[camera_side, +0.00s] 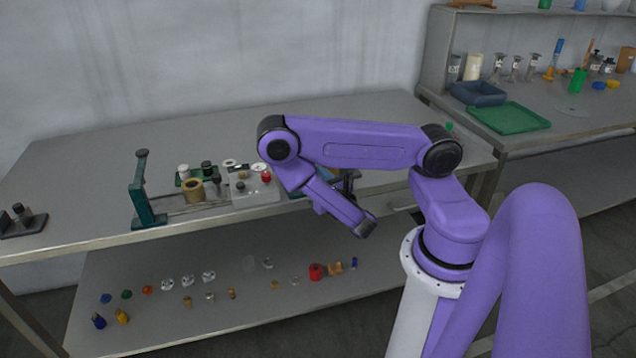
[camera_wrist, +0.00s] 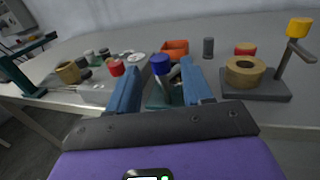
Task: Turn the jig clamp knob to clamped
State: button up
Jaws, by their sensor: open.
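My gripper (camera_wrist: 160,68) is open, with its two blue fingers apart and nothing held. In the side view it is mostly hidden behind my arm; only dark parts of it show (camera_side: 348,182). A blue-topped knob or handle (camera_wrist: 161,64) shows between the fingertips, over a dark teal base (camera_wrist: 160,98); I cannot tell if it lies between or beyond them. To the right, a dark fixture (camera_wrist: 262,93) carries a tan ring (camera_wrist: 245,70) and a bent post with a yellow knob (camera_wrist: 299,27). I cannot tell for certain which is the jig clamp knob, nor its setting.
A pale box (camera_side: 252,190) with a red knob (camera_side: 266,176) stands left of my gripper. A teal press stand (camera_side: 146,200) is further left. An orange tray (camera_wrist: 175,47) and a dark cylinder (camera_wrist: 208,47) stand behind. The bench's back strip looks clear.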

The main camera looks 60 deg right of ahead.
jog(key=shift+v, duration=1.3)
jog(key=s+a+m+g+h, duration=0.2)
jog(key=a+m+g+h, duration=0.45)
jog(key=a, duration=0.45)
jog(key=shift+n, duration=0.25)
jog(key=x, duration=1.7)
jog(key=shift+s+r, duration=0.15)
jog(key=shift+r, duration=0.2)
